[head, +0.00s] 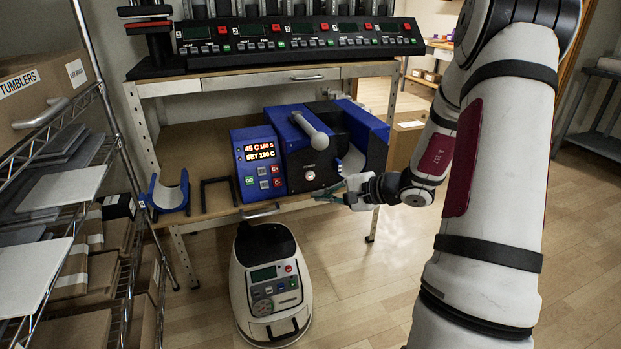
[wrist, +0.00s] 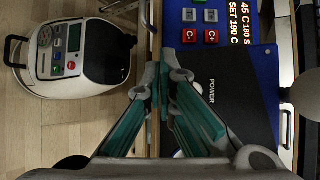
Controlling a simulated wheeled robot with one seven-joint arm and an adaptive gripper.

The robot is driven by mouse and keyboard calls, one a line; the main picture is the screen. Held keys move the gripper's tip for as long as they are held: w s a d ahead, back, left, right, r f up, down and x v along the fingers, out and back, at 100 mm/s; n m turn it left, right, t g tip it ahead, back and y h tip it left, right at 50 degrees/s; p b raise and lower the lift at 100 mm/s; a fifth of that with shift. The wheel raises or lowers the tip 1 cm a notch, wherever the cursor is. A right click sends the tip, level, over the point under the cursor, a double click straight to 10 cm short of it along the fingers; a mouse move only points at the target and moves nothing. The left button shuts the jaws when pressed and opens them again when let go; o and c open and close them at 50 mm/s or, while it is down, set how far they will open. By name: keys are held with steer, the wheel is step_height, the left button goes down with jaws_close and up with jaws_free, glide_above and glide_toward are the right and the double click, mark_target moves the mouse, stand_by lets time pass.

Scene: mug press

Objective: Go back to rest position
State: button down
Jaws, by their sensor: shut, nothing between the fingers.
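My gripper (head: 322,196) is shut and empty in the head view, with its teal fingertips pointing left just in front of the lower part of the blue mug press (head: 283,118). In the wrist view the fingers (wrist: 166,62) meet at their tips over the shelf edge, close to the press's dark side panel marked POWER (wrist: 235,100). The press's display (head: 261,152) is lit and reads 45 C and SET 190 C. Its handle (head: 312,131) is grey. I cannot tell whether the fingers touch the press. My white arm (head: 490,180) reaches across the right side.
A blue curved cradle (head: 170,195) and a black bracket (head: 218,190) sit left of the press. A white floor machine (head: 271,285) stands below. A wire rack (head: 100,150) with boxes is at the left. A control bank (head: 290,40) is above. Floor at right is open.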

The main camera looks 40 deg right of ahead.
steer(key=s+a+r+n+g+y, duration=0.1)
steer(key=s+a+r+n+g, duration=0.25)
steer(key=a, duration=0.45)
steer(key=s+a+r+n+g+y, duration=0.1)
steer(key=s+a+r+n+g, duration=0.2)
steer(key=a, duration=0.5)
steer(key=s+a+r+n+g+y, duration=0.1)
steer(key=s+a+r+n+g, duration=0.1)
steer(key=s+a+r+n, duration=0.45)
steer(key=s+a+n+g+h, duration=0.1)
steer(key=s+a+g+h, duration=0.15)
steer(key=s, duration=0.55)
steer(key=s+a+n+g+h, duration=0.1)
steer(key=s+a+n+h, duration=0.15)
steer(key=s, duration=0.55)
steer(key=s+d+r+t+h, duration=0.1)
steer(key=s+d+h, duration=0.2)
steer(key=s+d, duration=0.25)
step_height(320, 180, up, 24)
steer(key=t+p, duration=0.3)
steer(key=p, duration=1.8)
steer(key=shift+s+a+f+p, duration=0.15)
steer(key=shift+a+f+p, duration=0.1)
steer(key=shift+a+p, duration=0.2)
